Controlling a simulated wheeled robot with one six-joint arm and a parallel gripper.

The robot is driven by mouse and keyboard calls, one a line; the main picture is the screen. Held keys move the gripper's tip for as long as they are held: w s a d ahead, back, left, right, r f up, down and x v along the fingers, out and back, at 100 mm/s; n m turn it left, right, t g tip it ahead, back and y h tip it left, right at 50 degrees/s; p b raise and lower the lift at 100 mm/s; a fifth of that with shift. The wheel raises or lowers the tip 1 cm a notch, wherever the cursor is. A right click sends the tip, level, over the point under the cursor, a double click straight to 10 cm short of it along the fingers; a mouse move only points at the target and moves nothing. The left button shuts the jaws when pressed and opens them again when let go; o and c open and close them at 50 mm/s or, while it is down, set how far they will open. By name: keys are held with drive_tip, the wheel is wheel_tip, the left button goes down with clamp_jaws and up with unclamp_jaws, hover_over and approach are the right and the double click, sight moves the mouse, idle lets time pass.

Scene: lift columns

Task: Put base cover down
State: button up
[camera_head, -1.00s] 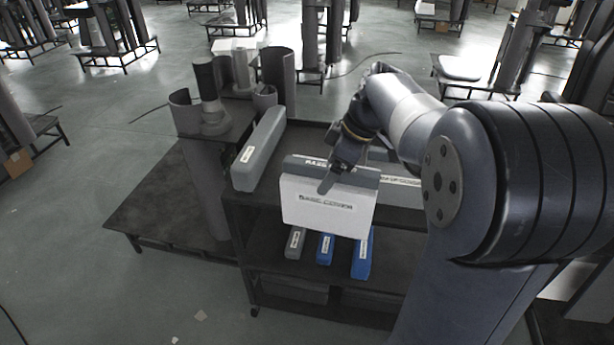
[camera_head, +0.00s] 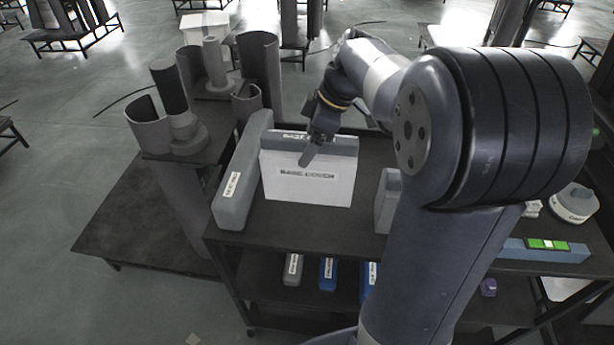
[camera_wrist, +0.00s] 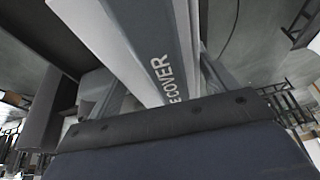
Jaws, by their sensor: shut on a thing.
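The base cover (camera_head: 305,185) is a light grey-white box with a grey top edge and a "BASE COVER" label. It stands upright over the dark top shelf of the cart (camera_head: 280,225); I cannot tell whether its lower edge touches the shelf. My gripper (camera_head: 309,158) is shut on its upper part, one finger showing on the front face. In the wrist view the base cover (camera_wrist: 130,45) fills the space between the fingers, its lettering close to the gripper.
A long grey labelled box (camera_head: 240,180) lies just left of the base cover. A small grey block (camera_head: 387,200) stands to the right. Several grey and blue boxes (camera_head: 328,273) sit on the lower shelf. A lift column (camera_head: 185,125) stands behind left.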

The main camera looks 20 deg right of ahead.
wheel_tip(320, 180, down, 7)
idle(0.4)
drive_tip(key=shift+f, duration=0.15)
drive_tip(key=shift+f, duration=0.15)
drive_tip(key=o, duration=1.6)
drive_tip(key=shift+r, duration=0.2)
drive_tip(key=v, duration=1.2)
